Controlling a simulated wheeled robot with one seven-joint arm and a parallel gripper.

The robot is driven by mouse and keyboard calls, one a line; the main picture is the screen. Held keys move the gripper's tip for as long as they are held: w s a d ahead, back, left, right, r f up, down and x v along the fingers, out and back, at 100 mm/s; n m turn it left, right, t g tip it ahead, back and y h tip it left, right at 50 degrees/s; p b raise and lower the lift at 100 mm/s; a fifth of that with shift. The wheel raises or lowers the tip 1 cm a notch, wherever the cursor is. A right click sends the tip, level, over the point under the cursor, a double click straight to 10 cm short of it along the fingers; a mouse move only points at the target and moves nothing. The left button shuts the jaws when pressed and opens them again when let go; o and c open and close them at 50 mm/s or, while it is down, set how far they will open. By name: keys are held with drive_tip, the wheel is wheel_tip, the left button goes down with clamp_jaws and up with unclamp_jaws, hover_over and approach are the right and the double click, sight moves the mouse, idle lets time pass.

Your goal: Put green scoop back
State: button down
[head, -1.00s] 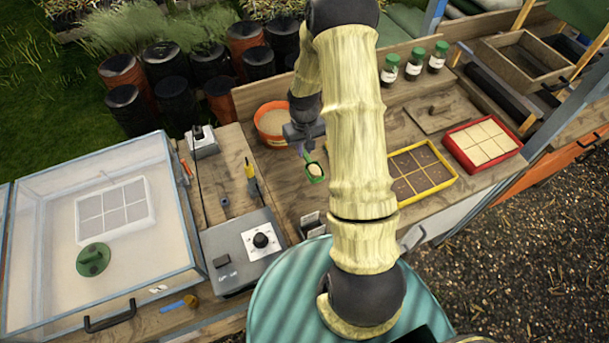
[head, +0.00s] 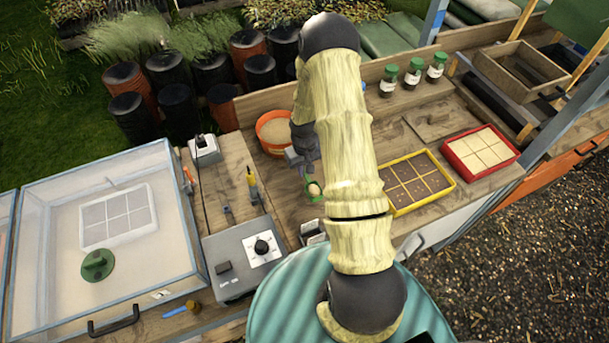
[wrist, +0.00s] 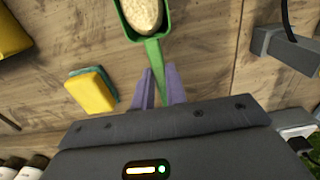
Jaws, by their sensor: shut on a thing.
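The green scoop (head: 314,190) is below my gripper (head: 308,172), over the wooden bench in the head view. In the wrist view the scoop's bowl (wrist: 128,28) is at the top and holds a pale, rounded heap. My gripper's purple fingers (wrist: 157,88) are shut on the scoop's handle, which runs down between them. I cannot tell whether the scoop touches the bench. My arm hides part of the bench behind it.
An orange tub (head: 259,130) with pale contents stands just behind my gripper. A yellow-rimmed tray (head: 452,184) and a red tray (head: 516,158) lie to the right. A yellow and green sponge (wrist: 92,90) shows in the wrist view. A grey control box (head: 228,286) is front left.

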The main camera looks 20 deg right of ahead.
sight(305, 175)
drive_tip(key=shift+f, duration=0.1)
drive_tip(key=shift+f+p, duration=0.7)
drive_tip(key=shift+f, duration=1.35)
drive_tip(key=shift+f, duration=0.15)
drive_tip(key=c, duration=1.4)
unclamp_jaws()
drive_tip(key=shift+c, duration=0.2)
drive_tip(key=shift+r, duration=0.25)
